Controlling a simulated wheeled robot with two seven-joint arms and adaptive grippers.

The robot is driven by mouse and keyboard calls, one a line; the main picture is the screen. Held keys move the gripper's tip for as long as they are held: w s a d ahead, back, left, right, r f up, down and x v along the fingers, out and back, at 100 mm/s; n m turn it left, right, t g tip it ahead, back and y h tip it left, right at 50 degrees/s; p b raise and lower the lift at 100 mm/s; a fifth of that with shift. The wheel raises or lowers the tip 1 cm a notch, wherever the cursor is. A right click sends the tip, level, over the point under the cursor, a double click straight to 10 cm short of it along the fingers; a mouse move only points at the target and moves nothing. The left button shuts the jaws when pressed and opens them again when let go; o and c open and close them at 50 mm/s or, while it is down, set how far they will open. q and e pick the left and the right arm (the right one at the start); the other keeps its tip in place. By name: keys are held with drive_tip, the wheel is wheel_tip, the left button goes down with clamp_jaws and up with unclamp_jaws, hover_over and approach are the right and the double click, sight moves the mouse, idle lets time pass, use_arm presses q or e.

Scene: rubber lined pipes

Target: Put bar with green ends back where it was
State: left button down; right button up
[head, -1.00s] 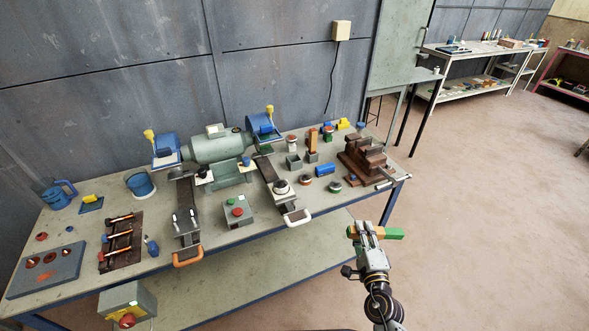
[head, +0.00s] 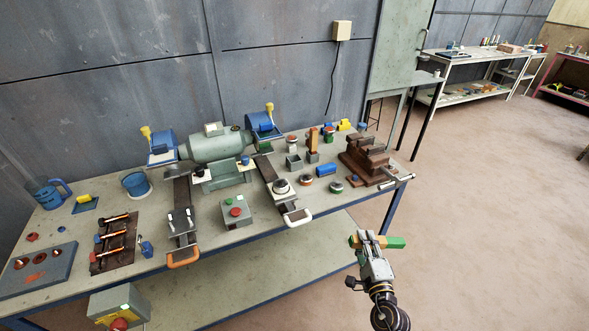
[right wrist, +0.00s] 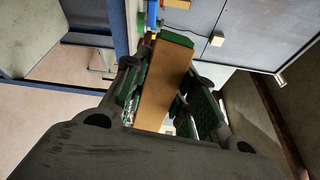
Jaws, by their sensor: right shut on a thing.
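The bar with green ends (head: 395,242) is in my right gripper (head: 368,241), in front of the bench's right end and away from its top. The bar lies roughly level across the fingers in the head view, with a green end out to the right. In the right wrist view the bar's tan middle (right wrist: 164,85) lies between both fingers of the right gripper (right wrist: 172,95), and a green end (right wrist: 175,38) points away from the camera. The other green end is mostly hidden there. My left gripper is in neither view now.
The workbench (head: 225,260) carries a green grinder (head: 215,147), a brown stepped block (head: 368,160), an upright orange block (head: 313,138) and several small parts. A control box with a red button (head: 236,212) stands near the front edge. The floor to the right (head: 490,220) is clear.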

sight(386, 245)
drive_tip(key=shift+s+d+f+m+y, duration=0.1)
drive_tip(key=shift+d+m+y, duration=0.05)
drive_tip(key=shift+d+y, duration=0.6)
drive_tip(key=shift+d+f+m+y, duration=0.1)
drive_tip(key=shift+d+m+y, duration=0.05)
drive_tip(key=shift+d+y, duration=0.6)
drive_tip(key=shift+d+r+m+g+y, duration=0.1)
drive_tip(key=shift+d+m+g+y, duration=0.25)
drive_tip(key=shift+d+y, duration=0.55)
drive_tip(key=shift+d, duration=0.35)
drive_tip(key=shift+d+r+g+y, duration=0.1)
drive_tip(key=shift+d+g+y, duration=0.15)
drive_tip(key=shift+y, duration=0.25)
